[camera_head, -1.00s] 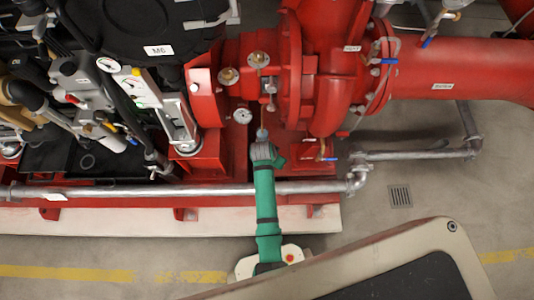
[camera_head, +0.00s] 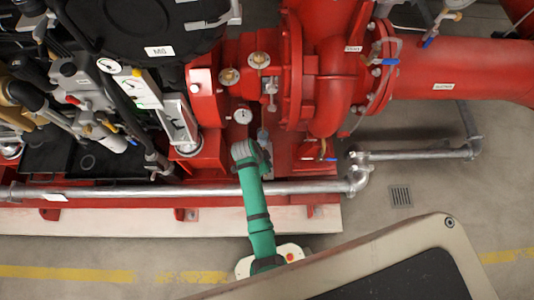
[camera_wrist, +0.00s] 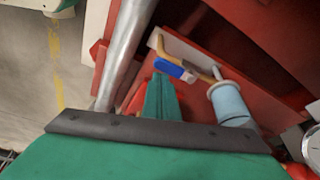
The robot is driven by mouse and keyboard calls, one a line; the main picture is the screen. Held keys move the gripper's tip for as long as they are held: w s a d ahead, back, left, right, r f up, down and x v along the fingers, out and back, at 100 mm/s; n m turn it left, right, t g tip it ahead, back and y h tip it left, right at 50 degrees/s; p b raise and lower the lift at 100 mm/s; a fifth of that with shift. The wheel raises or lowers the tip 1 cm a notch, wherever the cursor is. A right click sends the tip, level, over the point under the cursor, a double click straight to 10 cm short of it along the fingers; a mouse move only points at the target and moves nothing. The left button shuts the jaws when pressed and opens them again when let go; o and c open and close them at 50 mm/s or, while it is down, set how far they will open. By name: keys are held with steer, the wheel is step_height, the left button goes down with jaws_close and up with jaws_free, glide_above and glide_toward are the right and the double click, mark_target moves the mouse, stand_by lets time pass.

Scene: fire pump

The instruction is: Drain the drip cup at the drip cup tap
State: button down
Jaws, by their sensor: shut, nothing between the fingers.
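In the wrist view the blue handle (camera_wrist: 169,68) sits on a bent brass pipe (camera_wrist: 188,58). A pale blue, cup-like cylinder (camera_wrist: 230,104) with a whitish rim stands to the right; I cannot tell for sure if it is the drip cup. My green gripper (camera_wrist: 161,84) is shut and empty, its tips just below the blue handle in the picture. I cannot tell if they touch. In the head view my wrist mostly hides the gripper.
A silver pipe (camera_head: 215,190) runs along the front of the red base, close to my arm. A pressure gauge (camera_head: 242,116) and brass valves (camera_head: 259,61) are beyond my wrist. Bare floor (camera_head: 430,200) with a drain grate (camera_head: 401,196) lies to the right.

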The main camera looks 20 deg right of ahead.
steer(key=shift+a, duration=0.5)
steer(key=shift+s+d, duration=0.15)
steer(key=shift+s, duration=0.1)
steer(key=shift+a, duration=0.2)
steer(key=w+d+v, duration=0.1)
steer(key=v, duration=0.8)
steer(key=shift+a+r, duration=0.2)
steer(key=shift+r, duration=0.35)
steer(key=shift+w, duration=0.15)
steer(key=shift+f, duration=0.1)
